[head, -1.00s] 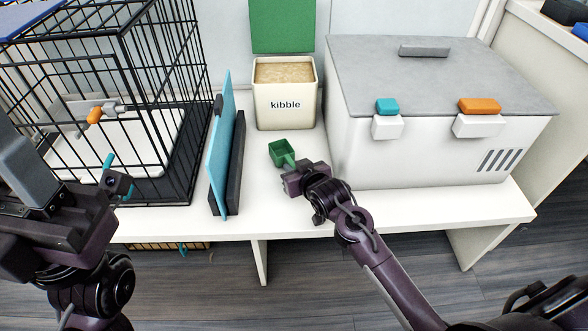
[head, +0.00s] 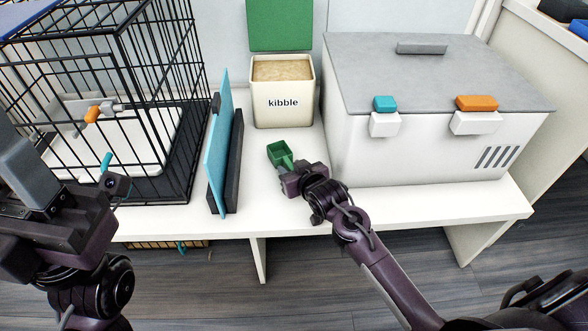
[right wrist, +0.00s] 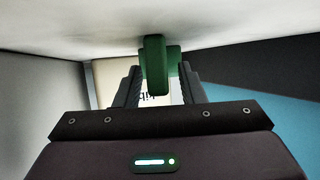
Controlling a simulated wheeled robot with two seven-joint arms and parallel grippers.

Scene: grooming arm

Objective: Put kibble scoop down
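The green kibble scoop (head: 279,153) is on the white shelf, in front of the kibble bin (head: 283,102), its cup facing up and its handle toward me. My right gripper (head: 292,176) is low at the handle. In the right wrist view, which looks upside down, the scoop's handle (right wrist: 154,66) is between the two fingers (right wrist: 160,85). The fingers stand apart, with a narrow gap beside the handle, and look open. The scoop appears to rest against the shelf surface. My left arm and gripper (head: 65,225) are at the left edge; its fingers are not clear.
A black wire crate (head: 150,90) stands at the left. An upright blue panel (head: 217,145) in a dark holder is left of the scoop. A large white box with a grey lid (head: 430,75) is to the right. The shelf's front edge (head: 400,222) is close.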

